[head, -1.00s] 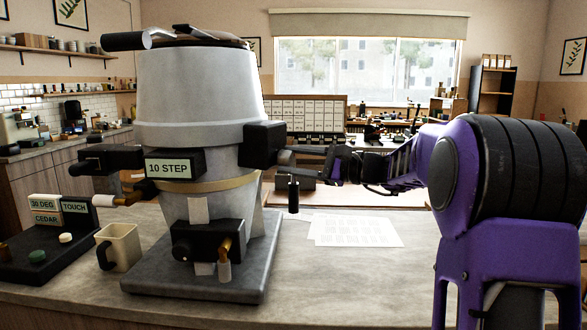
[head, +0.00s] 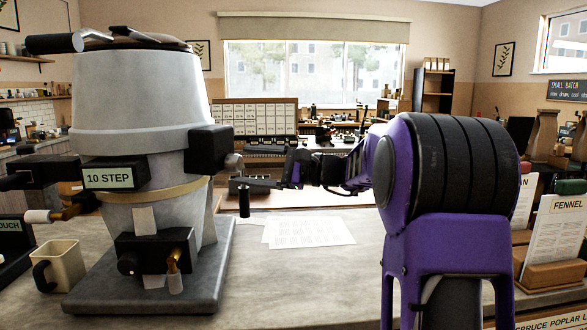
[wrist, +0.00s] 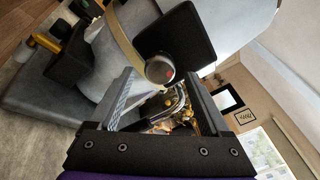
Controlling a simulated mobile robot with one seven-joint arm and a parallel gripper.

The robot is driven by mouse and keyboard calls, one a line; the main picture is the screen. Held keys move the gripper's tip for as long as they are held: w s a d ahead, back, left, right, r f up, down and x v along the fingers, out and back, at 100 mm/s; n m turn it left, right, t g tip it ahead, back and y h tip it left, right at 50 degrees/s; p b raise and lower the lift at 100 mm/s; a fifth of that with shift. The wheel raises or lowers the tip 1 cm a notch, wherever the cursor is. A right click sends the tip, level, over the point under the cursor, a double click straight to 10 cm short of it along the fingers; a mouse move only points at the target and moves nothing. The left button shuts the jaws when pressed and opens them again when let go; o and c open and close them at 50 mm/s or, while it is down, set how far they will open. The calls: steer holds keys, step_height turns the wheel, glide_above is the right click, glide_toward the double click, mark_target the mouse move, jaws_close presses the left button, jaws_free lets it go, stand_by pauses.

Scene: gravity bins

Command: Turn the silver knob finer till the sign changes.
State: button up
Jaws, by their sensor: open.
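The grey grinder-like machine (head: 140,95) stands on the counter at the left, and its sign (head: 108,178) reads "10 STEP". The silver knob (head: 234,161) sticks out from the black box on the machine's right side. In the wrist view the silver knob (wrist: 160,70) has a red dot on its face. My gripper (wrist: 168,82) is open, its two fingers spread to either side of the knob near their tips. I cannot tell whether either finger touches it. In the head view my gripper (head: 268,174) is small and lies just right of the knob.
A cream mug (head: 62,266) stands left of the machine's slab base. Printed sheets (head: 308,231) lie flat on the counter to the right. A holder with a FENNEL card (head: 556,235) stands at the far right.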

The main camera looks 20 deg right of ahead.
steer(key=v, duration=1.5)
steer(key=shift+p, duration=0.3)
steer(key=shift+a, duration=0.1)
